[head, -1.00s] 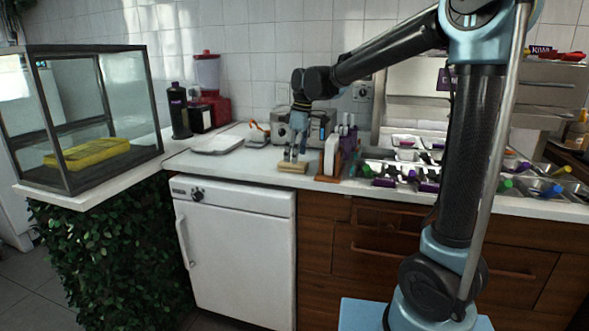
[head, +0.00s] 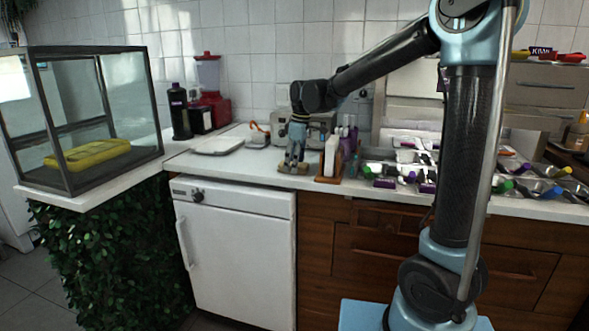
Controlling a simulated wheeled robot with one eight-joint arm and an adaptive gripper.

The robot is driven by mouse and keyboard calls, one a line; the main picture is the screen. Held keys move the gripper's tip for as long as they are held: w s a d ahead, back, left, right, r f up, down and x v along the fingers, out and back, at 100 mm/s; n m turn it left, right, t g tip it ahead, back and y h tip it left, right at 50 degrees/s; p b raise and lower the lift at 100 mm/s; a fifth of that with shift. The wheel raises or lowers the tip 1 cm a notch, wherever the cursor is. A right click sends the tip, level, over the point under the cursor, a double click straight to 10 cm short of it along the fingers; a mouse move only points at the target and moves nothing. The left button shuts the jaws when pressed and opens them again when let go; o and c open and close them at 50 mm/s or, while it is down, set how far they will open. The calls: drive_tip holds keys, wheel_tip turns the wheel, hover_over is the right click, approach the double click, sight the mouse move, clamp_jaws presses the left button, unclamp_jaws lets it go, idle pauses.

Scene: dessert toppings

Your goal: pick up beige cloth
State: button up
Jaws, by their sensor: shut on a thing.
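The beige cloth (head: 286,170) lies on the white counter, just left of a wooden holder with white cards. My gripper (head: 295,166) points straight down onto it from above, with its fingertips at the cloth. The gripper is shut on the cloth, which still looks to be at counter height. The fingers hide part of the cloth.
The wooden holder (head: 329,162) stands close to the right of my gripper. A white tray (head: 217,146) lies to the left, with bare counter between. A glass case (head: 88,115) with a yellow item stands far left. Topping trays with several scoops (head: 411,175) fill the right.

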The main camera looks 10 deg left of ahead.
wheel_tip(320, 180, up, 10)
idle(0.6)
